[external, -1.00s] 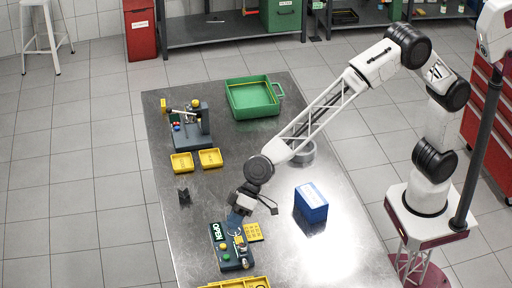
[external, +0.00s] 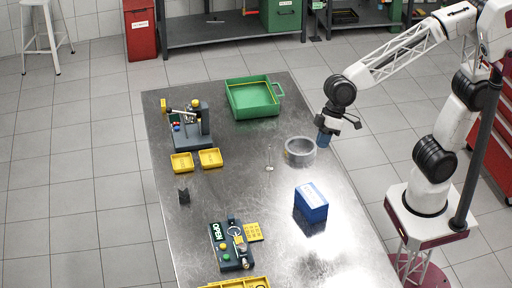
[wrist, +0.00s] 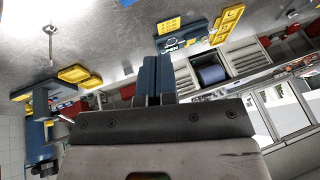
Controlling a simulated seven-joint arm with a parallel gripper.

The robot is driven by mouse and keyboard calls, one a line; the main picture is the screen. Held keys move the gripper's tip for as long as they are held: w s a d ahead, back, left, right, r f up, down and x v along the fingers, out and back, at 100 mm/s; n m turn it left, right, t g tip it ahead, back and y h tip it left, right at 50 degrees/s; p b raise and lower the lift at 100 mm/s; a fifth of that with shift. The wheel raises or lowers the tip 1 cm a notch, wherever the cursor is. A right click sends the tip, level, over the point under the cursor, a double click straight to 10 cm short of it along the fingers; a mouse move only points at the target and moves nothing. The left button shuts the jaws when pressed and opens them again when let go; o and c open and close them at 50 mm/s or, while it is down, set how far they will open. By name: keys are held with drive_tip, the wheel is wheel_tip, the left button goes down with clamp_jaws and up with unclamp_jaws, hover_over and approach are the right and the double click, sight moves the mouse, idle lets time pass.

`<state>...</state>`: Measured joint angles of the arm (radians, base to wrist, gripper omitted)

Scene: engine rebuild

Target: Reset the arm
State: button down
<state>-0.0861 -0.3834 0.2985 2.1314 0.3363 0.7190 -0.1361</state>
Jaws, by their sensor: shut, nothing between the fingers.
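My gripper (external: 323,143) is in the air at the right edge of the metal table, just right of the grey ring. In the wrist view its two blue fingers (wrist: 158,78) are together with nothing between them. The grey ring (external: 300,150) lies on the table. The dark fixture with the OPEN label (external: 232,248) sits at the near end of the table, apart from my gripper. It also shows in the wrist view (wrist: 182,38).
The metal table (external: 240,180) also holds a green tray (external: 253,97), a dark press-like fixture (external: 190,128), yellow trays (external: 210,158), a blue box (external: 311,202), a yellow grid plate (external: 254,232) and a small black block (external: 184,195). The table's middle is mostly clear.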

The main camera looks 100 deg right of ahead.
drive_tip(key=s+d+f+g+h, duration=0.1)
drive_tip(key=s+d, duration=0.3)
drive_tip(key=s, duration=0.8)
drive_tip(key=s+d+f+h, duration=0.2)
drive_tip(key=s+d, duration=0.3)
drive_tip(key=s, duration=0.6)
drive_tip(key=shift+s+f+g, duration=0.4)
drive_tip(key=c, duration=1.8)
unclamp_jaws()
